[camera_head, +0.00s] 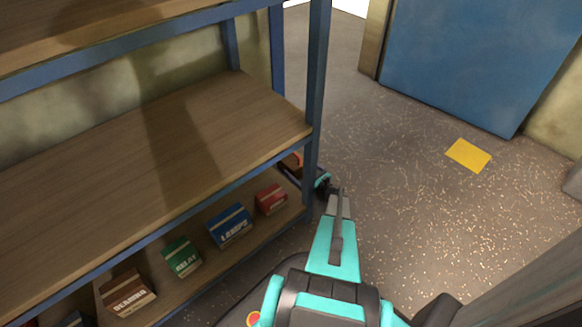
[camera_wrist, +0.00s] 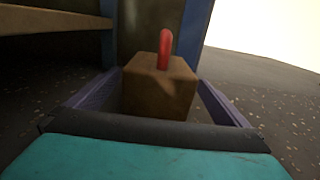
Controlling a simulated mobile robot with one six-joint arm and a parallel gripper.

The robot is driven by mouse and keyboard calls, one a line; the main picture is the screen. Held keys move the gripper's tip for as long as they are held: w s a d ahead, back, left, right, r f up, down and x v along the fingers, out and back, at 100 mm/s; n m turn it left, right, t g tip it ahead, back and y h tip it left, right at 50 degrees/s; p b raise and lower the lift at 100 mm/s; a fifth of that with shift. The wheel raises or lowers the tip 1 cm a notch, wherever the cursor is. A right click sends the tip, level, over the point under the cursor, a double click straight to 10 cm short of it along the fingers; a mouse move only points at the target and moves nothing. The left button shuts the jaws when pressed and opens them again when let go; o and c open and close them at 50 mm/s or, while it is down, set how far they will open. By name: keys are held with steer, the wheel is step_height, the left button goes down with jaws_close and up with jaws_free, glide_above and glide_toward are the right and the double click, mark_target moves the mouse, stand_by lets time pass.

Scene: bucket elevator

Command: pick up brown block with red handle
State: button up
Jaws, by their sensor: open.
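The brown block (camera_wrist: 158,92) with a red handle (camera_wrist: 166,48) stands upright on the floor in the wrist view, straight ahead of my gripper (camera_wrist: 157,86). My gripper is open, with one finger on each side of the block's lower part. I cannot tell whether either finger touches it. In the head view, a small part of the brown block (camera_head: 292,160) shows beside the blue shelf post. My gripper (camera_head: 302,172) is low there, partly hidden by the post.
A wooden shelf (camera_head: 190,110) with blue posts is at the left. Its lower board holds several boxes, including a red box (camera_head: 271,198) near my gripper and a blue lamps box (camera_head: 230,225). Open floor lies right, with a yellow patch (camera_head: 468,155) before a blue door (camera_head: 465,60).

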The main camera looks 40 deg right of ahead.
mark_target(293, 152)
steer(key=shift+w+f+b, duration=0.1)
steer(key=shift+w+b, duration=0.95)
steer(key=shift+w, duration=0.95)
steer(key=shift+w+d, duration=0.15)
steer(key=shift+w, duration=0.4)
steer(key=shift+c, duration=0.3)
steer(key=shift+r, duration=0.2)
steer(key=c, duration=1.6)
steer(key=shift+r+p, duration=1.7)
steer(key=shift+r, duration=3.3)
